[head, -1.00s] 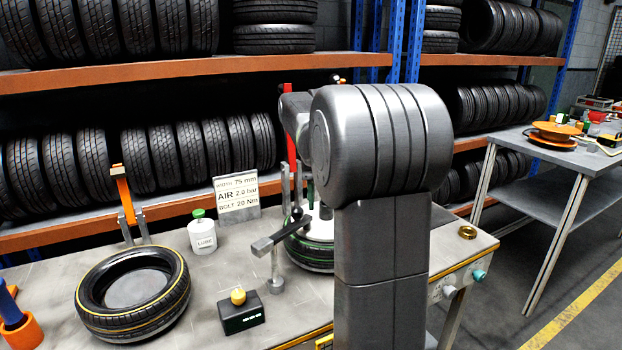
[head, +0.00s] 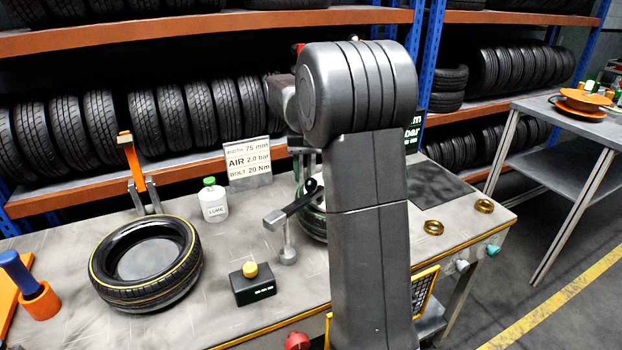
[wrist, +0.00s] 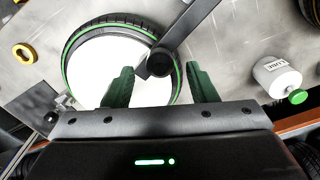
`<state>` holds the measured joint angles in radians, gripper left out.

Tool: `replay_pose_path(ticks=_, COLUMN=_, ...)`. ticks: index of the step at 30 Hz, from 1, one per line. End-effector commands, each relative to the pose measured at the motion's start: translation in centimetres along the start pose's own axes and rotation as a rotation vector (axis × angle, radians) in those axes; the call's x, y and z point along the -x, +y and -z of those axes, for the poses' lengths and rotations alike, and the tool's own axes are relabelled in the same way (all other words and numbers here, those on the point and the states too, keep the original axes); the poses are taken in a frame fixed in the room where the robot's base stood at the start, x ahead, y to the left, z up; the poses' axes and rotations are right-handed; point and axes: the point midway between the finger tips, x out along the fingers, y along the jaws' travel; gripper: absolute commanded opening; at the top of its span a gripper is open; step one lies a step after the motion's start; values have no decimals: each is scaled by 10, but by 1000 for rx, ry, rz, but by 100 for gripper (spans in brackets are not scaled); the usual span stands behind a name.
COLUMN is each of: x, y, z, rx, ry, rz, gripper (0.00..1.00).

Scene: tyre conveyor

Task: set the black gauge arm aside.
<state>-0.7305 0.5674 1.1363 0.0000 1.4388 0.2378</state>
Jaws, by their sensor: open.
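The black gauge arm (head: 301,201) stands on a grey post near the middle of the bench, with a grey block at its near end. It also shows in the wrist view (wrist: 184,33), reaching over a green-striped tyre (wrist: 69,66) with a white centre. The round black hub of the gauge arm appears between my fingertips in that picture. My gripper (wrist: 160,78) is open, its two green fingers apart and empty; I cannot tell the height gap. In the head view my own arm hides the gripper and most of the green-striped tyre (head: 312,226).
A yellow-striped tyre (head: 182,272) lies at the left of the bench. A LUBE bottle (head: 213,204), a sign (head: 248,160) and a black box with a yellow knob (head: 254,290) stand nearby. Brass rings (head: 433,228) lie right. Clear bench surrounds the box.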

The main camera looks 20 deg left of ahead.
Motion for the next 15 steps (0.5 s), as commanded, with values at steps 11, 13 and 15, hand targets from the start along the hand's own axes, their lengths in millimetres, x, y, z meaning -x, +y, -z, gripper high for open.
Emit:
replay_pose_path(ticks=11, x=-28, y=0, z=0, rx=0, ry=0, rz=0, gripper=52)
replay_pose_path(ticks=13, x=-28, y=0, z=0, rx=0, ry=1, rz=0, gripper=52)
replay_pose_path(ticks=15, x=-28, y=0, z=0, rx=0, ry=1, rz=0, gripper=52)
